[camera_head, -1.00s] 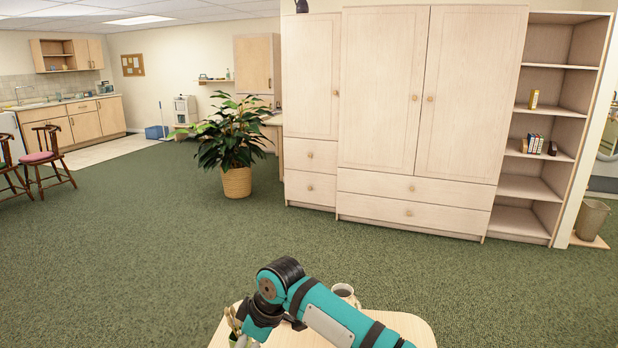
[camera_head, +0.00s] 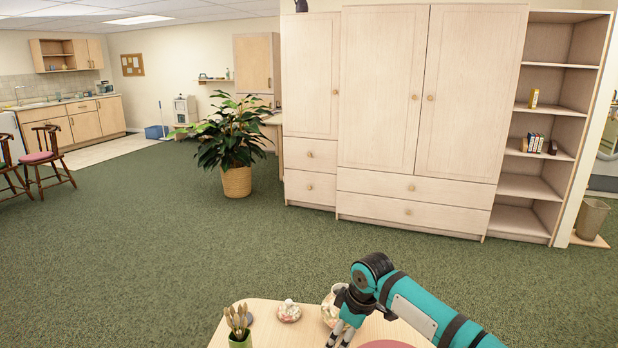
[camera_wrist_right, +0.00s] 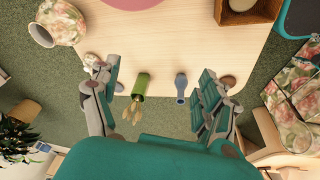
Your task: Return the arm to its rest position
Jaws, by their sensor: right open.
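My right arm reaches in from the right in the head view, with its gripper (camera_head: 342,335) pointing down over the pale wooden table (camera_head: 270,337). In the right wrist view the two fingers of this gripper (camera_wrist_right: 158,92) are spread wide with nothing held between them. A green pot with wooden utensils (camera_head: 240,339) stands at the table's left corner. It shows between the fingers, below them, in the wrist view (camera_wrist_right: 139,88). My left gripper is not in view.
A floral lidded bowl (camera_head: 289,312) and a floral vase (camera_wrist_right: 62,22) stand on the table. A small blue object (camera_wrist_right: 181,86), a wooden box (camera_wrist_right: 240,12) and a pink round item (camera_wrist_right: 195,4) are there too. Open green carpet (camera_head: 200,250) lies beyond.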

